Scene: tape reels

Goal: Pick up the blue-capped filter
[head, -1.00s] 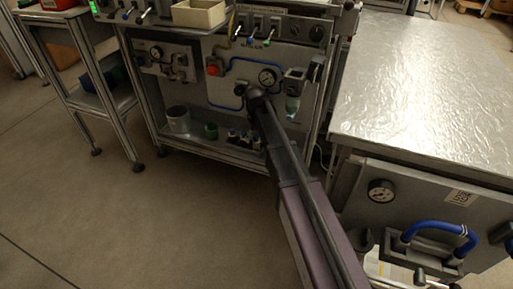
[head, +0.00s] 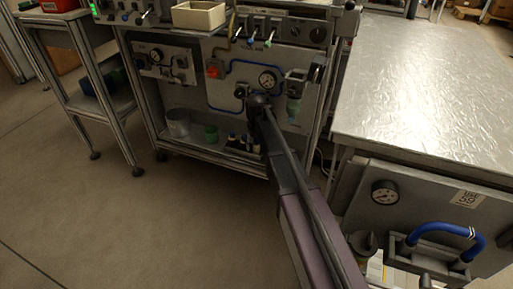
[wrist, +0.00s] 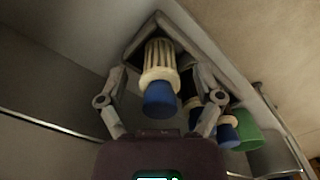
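A filter with a cream ribbed body and a blue cap (wrist: 159,98) is in the middle of the wrist view, between the two fingers of my gripper (wrist: 161,76). The fingers stand apart, with a visible gap on each side of the filter. A second blue-capped item (wrist: 228,131) is to the right, partly behind the right finger, and a dark item shows behind that finger. In the head view, small pale and dark filters (head: 234,138) stand on the low shelf left of my arm, which hides my gripper there.
A green container (wrist: 246,130) is beside the right-hand item; it also shows in the head view (head: 211,134). The gauge panel is behind, a metal-topped bench (head: 425,85) at right. Floor at left is clear.

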